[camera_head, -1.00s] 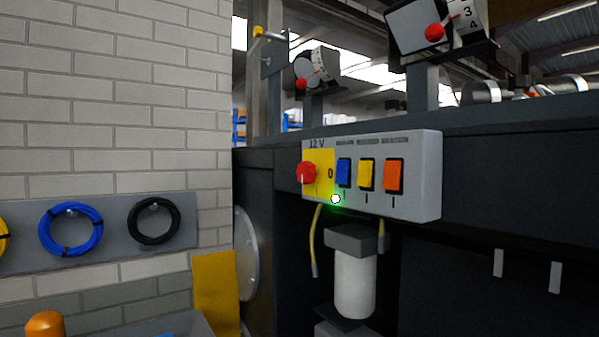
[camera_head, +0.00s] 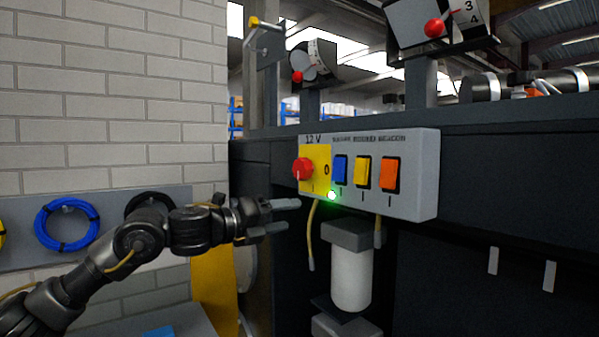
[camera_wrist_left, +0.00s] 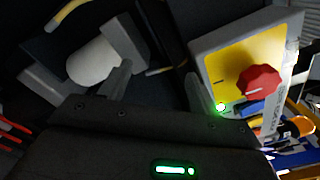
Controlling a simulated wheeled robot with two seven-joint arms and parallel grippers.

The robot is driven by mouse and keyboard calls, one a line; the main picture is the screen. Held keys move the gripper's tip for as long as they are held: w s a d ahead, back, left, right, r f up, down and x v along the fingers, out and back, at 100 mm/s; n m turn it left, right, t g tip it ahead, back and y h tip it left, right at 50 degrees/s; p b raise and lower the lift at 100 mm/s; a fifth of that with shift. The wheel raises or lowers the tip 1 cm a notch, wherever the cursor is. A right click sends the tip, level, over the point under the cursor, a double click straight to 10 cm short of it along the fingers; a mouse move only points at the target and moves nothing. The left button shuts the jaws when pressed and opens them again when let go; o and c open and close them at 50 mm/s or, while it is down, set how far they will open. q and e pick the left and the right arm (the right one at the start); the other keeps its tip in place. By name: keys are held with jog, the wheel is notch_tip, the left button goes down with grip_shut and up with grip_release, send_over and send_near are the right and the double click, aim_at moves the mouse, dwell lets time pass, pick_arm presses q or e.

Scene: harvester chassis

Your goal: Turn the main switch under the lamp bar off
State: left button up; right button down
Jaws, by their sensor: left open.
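The main switch is a red rotary knob (camera_head: 302,169) on a yellow plate (camera_head: 315,182) marked 12 V, at the left end of a grey switch box (camera_head: 420,178). A green light (camera_head: 332,195) glows at the plate's lower right corner. The red knob also shows in the left wrist view (camera_wrist_left: 259,80), to the right of the fingers. My left gripper (camera_head: 285,215) is open and empty, below and left of the knob, apart from it. Its fingers also show in the left wrist view (camera_wrist_left: 160,92). My right gripper is not in view.
Blue, yellow and orange rocker switches (camera_head: 363,171) sit right of the knob. A white cylinder (camera_head: 350,278) and hanging yellow cables (camera_head: 313,235) are below the box. A brick wall (camera_head: 110,100) with cable coils (camera_head: 68,225) stands left.

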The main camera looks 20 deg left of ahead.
aim_at(298, 170)
pick_arm(q)
jog(key=s+a+r+m, duration=0.2)
jog(key=s+r+m, duration=0.5)
jog(key=s+r, duration=0.45)
jog(key=p+x, duration=0.1)
jog(key=x, duration=0.2)
jog(key=p+x, duration=0.2)
jog(key=x, duration=0.1)
jog(key=p+x, duration=0.2)
jog(key=x, duration=0.1)
jog(key=shift+d+f, duration=0.1)
jog(key=shift+f, duration=0.25)
jog(key=shift+w+d+f, duration=0.15)
jog(key=shift+w+d, duration=0.2)
jog(key=shift+w, duration=0.15)
jog(key=shift+c, duration=0.2)
jog(key=c, duration=0.9)
